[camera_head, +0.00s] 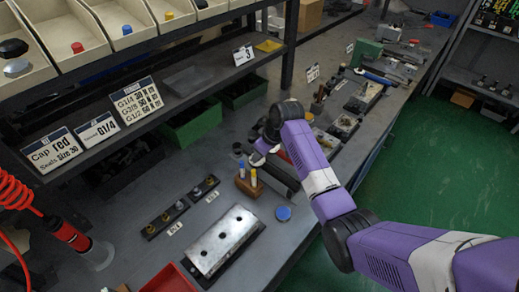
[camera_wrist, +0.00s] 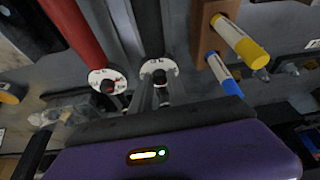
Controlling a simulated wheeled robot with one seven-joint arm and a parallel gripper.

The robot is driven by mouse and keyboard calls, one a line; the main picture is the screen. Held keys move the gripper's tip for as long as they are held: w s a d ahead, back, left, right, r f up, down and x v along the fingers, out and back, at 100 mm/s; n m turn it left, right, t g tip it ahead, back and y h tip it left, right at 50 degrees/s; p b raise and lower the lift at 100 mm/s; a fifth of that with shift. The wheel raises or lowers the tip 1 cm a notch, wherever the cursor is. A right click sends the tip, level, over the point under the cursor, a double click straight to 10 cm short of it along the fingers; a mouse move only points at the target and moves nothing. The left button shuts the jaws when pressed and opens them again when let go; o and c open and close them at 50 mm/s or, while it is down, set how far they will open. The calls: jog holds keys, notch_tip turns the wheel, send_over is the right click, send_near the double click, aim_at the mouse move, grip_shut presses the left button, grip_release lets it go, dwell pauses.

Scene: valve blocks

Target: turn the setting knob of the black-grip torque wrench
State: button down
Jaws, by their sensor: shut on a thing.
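The black-grip torque wrench (camera_wrist: 147,25) runs down from the top middle of the wrist view to a white marked disc (camera_wrist: 158,67) at its end. My gripper (camera_wrist: 152,97) is shut at that end, on the setting knob, which is mostly hidden between the fingers. A red-grip wrench (camera_wrist: 75,28) lies beside it on the left, with its own white disc (camera_wrist: 103,76) and dark knob (camera_wrist: 108,87), apart from the fingers. In the head view, my wrist (camera_head: 284,118) is over the bench and hides most of the fingers and wrenches.
A wooden block (camera_head: 249,185) with a blue and a yellow marker stands close by; it also shows in the wrist view (camera_wrist: 205,30). A metal plate (camera_head: 224,240), valve rows (camera_head: 180,207) and a blue disc (camera_head: 283,213) lie on the bench. A shelf (camera_head: 150,105) overhangs the left.

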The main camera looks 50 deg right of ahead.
aim_at(264, 165)
jog(key=shift+a+m+h+p, duration=0.1)
jog(key=shift+m+h+p, duration=0.3)
jog(key=shift+m+p, duration=0.55)
jog(key=shift+m, duration=0.45)
jog(key=c, duration=1.3)
grip_release()
jog(key=shift+b+v, duration=0.65)
jog(key=shift+v, duration=3.25)
jog(key=shift+a, duration=0.1)
